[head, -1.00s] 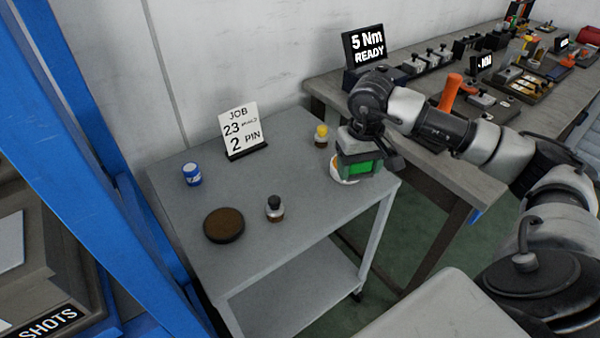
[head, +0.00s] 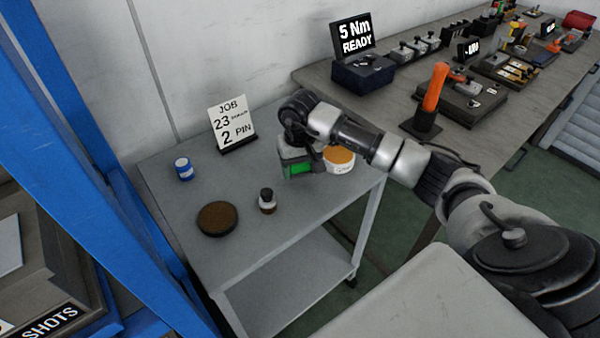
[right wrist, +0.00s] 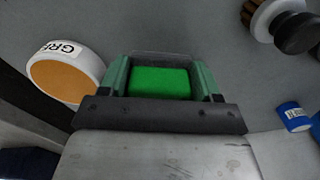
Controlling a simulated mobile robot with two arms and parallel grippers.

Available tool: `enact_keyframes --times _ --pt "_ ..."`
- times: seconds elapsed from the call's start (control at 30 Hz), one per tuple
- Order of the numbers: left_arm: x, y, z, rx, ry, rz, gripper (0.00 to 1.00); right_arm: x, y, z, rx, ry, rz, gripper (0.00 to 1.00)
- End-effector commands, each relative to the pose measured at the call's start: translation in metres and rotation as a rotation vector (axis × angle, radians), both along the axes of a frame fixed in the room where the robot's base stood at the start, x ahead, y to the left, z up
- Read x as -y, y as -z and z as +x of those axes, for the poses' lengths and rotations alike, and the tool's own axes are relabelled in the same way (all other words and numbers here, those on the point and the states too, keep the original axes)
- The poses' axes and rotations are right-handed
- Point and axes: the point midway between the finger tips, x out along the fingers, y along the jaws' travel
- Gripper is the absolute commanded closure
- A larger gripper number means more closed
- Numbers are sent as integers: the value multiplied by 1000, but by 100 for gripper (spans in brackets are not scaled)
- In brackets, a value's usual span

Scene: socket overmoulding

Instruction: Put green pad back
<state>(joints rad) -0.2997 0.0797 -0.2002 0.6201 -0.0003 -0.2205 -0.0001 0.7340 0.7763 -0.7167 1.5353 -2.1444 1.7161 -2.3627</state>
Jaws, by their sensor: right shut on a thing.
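My right gripper (head: 300,164) is over the grey cart top (head: 165,205), left of the round white tin. It is shut on the green pad (head: 297,170), which also shows in the right wrist view (right wrist: 158,83) as a bright green block between the fingers. The gap between pad and cart top cannot be told. The white tin (head: 340,160) has an orange-brown top face and a partly readable label; it stands apart from the pad in the right wrist view (right wrist: 66,75). My left gripper is out of view.
The front of the cart top is clear. A workbench (head: 315,75) with tools and a 5 Nm display (head: 353,35) stands behind.

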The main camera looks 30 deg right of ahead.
Motion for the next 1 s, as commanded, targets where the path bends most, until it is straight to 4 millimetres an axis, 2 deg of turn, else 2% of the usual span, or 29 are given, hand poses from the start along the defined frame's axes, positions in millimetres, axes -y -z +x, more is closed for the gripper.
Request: enact_keyframes --times 0.1,0.17,0.53,0.57,0.7,1.0 --pt "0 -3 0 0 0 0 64 -1 19 -1 -4 1 3 59" --pt "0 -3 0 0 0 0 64 -1 25 -1 -3 0 2 59" --pt "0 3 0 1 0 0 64 0 30 0 0 -1 0 59" --pt "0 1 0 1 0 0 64 0 29 0 0 0 1 34" --pt "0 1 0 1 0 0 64 0 28 -1 -1 0 1 13" --pt "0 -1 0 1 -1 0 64 0 27 -1 -1 -1 1 12"
